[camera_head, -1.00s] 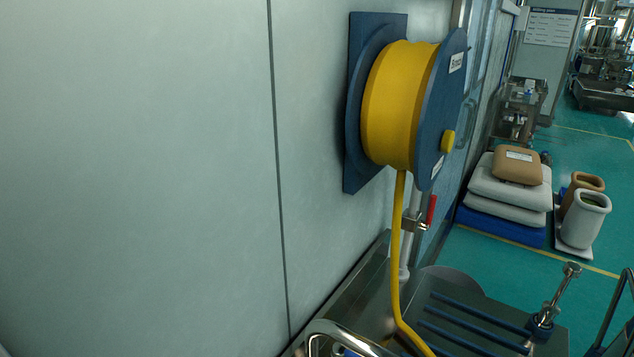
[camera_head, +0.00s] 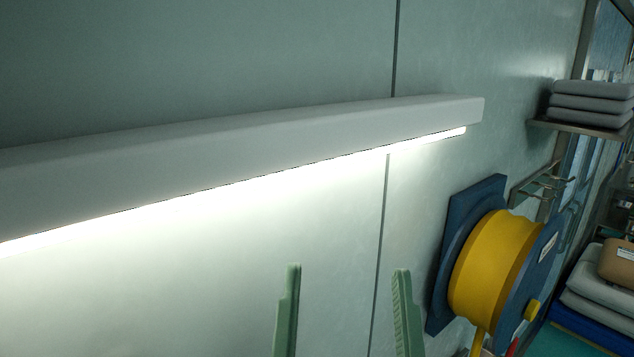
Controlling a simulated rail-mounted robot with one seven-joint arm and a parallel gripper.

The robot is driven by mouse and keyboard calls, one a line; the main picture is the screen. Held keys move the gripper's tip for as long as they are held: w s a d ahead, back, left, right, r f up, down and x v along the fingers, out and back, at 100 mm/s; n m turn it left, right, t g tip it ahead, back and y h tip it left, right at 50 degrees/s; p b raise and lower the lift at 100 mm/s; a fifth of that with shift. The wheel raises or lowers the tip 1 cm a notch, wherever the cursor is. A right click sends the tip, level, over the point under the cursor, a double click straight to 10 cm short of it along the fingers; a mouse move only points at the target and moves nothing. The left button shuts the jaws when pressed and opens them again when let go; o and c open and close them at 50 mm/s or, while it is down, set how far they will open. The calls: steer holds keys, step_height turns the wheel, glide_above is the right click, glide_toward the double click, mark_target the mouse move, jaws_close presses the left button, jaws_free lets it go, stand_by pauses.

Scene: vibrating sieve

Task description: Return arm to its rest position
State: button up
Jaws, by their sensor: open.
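My gripper (camera_head: 346,270) shows at the bottom of the head view as two green fingers pointing up. The fingers are well apart, with only the pale wall (camera_head: 240,265) visible between them. The gripper is open and empty. It is to the left of the yellow hose reel (camera_head: 490,265) in the picture and below the lit lamp. The rest of my arm is out of the frame.
A long white wall lamp (camera_head: 250,140) crosses the upper left and middle. The blue-flanged hose reel is mounted on the wall at right. Folded grey cloths (camera_head: 590,105) lie on a shelf (camera_head: 580,128) at upper right. Stacked sacks (camera_head: 595,290) lie at lower right.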

steer(key=s+a+r+n+y, duration=0.1)
steer(key=s+a+r+y, duration=0.1)
steer(key=r, duration=0.3)
steer(key=shift+s+a+n+t+p, duration=0.3)
steer(key=shift+a+n+p, duration=0.1)
steer(key=shift+a, duration=0.3)
